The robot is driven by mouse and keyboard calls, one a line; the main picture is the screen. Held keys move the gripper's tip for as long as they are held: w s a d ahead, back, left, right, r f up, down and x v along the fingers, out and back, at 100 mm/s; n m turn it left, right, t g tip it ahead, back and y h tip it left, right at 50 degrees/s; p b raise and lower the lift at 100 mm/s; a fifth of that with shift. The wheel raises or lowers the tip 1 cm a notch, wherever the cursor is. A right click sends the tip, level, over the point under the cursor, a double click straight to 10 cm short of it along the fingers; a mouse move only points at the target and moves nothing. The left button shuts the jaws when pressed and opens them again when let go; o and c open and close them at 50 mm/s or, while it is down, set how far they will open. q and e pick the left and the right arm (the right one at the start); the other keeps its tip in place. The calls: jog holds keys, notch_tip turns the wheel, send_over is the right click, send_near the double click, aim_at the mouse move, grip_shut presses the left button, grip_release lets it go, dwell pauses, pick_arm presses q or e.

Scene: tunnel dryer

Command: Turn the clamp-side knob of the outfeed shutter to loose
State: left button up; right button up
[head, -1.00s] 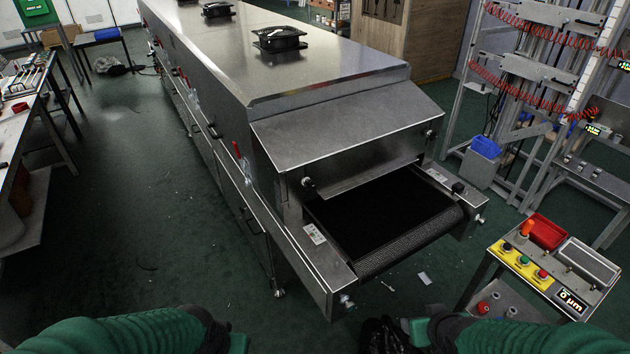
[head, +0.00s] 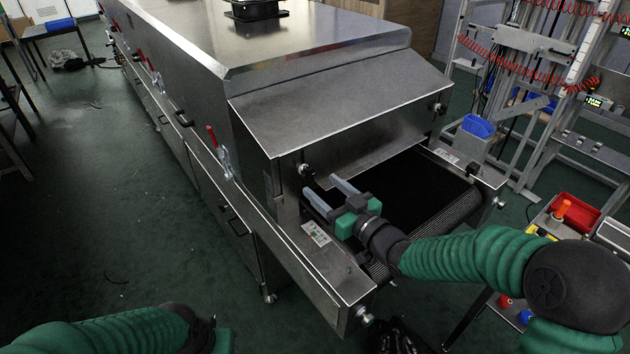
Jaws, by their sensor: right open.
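The outfeed shutter (head: 385,148) is a grey metal plate under the sloped hood at the dryer's belt end. A dark round knob (head: 306,171) sits at its left edge, on the side of the red-handled clamp (head: 218,150). Another knob (head: 438,107) is at the far right edge. My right gripper (head: 321,185) is open and empty, its two grey fingers pointing at the left knob from just in front and below; they look apart from it, though the gap is hard to judge. My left gripper (head: 222,341) shows only partly at the bottom edge; its fingers are hidden.
The dark conveyor belt (head: 415,190) lies beneath my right arm, between metal side rails (head: 318,262). A control stand with a red tray (head: 575,212) is at right, partly behind my arm. Open green floor (head: 120,220) lies to the left.

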aim_at(311, 176)
jog(key=x, duration=0.4)
jog(key=shift+w+a, duration=0.1)
jog(key=shift+a, duration=0.3)
jog(key=shift+w+d, duration=0.25)
jog(key=shift+d, duration=0.55)
jog(key=shift+a, duration=0.7)
jog(key=c, duration=0.8)
jog(key=shift+d, duration=0.1)
jog(key=c, duration=0.5)
jog(key=shift+d+f, duration=0.1)
jog(key=shift+d, duration=0.05)
